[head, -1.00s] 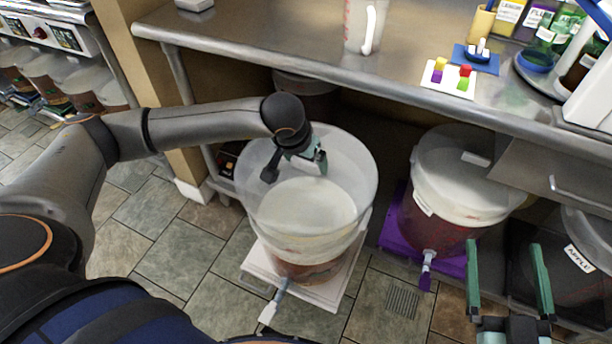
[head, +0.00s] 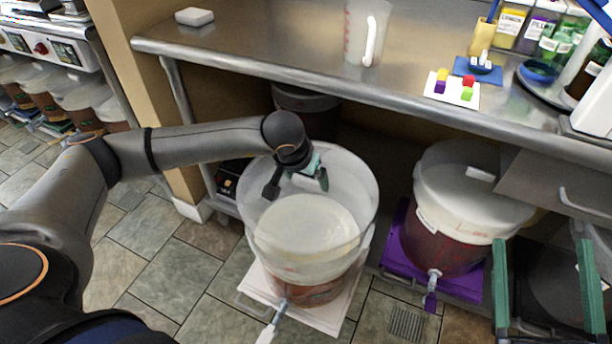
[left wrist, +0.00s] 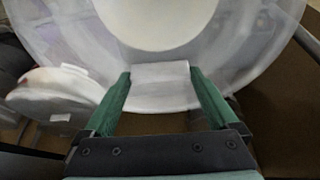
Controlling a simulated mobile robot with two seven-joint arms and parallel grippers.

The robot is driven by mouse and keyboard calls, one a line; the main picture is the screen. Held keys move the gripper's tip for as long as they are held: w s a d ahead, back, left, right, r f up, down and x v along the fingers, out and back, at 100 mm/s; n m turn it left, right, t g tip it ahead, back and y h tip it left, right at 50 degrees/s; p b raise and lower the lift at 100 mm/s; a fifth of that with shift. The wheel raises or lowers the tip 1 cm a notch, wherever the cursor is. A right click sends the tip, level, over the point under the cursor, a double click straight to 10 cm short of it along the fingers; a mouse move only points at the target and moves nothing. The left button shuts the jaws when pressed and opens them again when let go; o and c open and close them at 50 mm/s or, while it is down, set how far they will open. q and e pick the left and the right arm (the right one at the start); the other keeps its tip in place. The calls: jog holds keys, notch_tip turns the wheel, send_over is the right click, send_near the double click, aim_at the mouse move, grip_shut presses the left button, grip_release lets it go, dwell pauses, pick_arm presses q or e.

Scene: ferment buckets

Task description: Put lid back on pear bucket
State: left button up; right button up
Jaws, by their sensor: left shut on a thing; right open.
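My left gripper (head: 316,180) is shut on the white block handle (left wrist: 160,72) of a large translucent round lid (head: 352,172). In the head view the lid lies over the pear bucket (head: 312,293), which has brownish contents and stands on a white mat. A pale disc shows through the lid. Whether the lid touches the bucket's rim or hangs above it, I cannot tell. In the left wrist view the lid (left wrist: 50,30) fills the top, beyond the green fingers. My right gripper (head: 541,245) is open and empty at the lower right.
A lidded bucket of dark red contents (head: 440,240) stands on a purple mat (head: 400,262) to the right. A dark bucket (head: 560,290) is behind my right gripper. The steel counter (head: 290,45) overhangs the buckets. Tiled floor (head: 150,255) is clear at the left.

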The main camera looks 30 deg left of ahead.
aim_at(305, 191)
pick_arm(q)
jog(key=shift+f, duration=0.3)
jog(key=shift+f+b, duration=0.45)
jog(key=shift+f, duration=0.3)
jog(key=shift+f+b, duration=0.75)
jog(key=shift+b, duration=0.1)
jog(key=shift+f+b, duration=0.3)
jog(key=shift+f, duration=0.05)
pick_arm(e)
jog(key=s+a+r+n+y, duration=0.1)
jog(key=s+r+n+y, duration=0.3)
jog(key=s+r+y, duration=0.1)
jog(key=shift+n+t+y, duration=0.3)
jog(key=shift+n+y, duration=0.1)
jog(key=shift+y, duration=0.2)
jog(key=shift+f, duration=0.2)
pick_arm(q)
jog(key=shift+f+b, duration=0.15)
jog(key=shift+b, duration=0.5)
pick_arm(e)
jog(key=shift+f, duration=0.45)
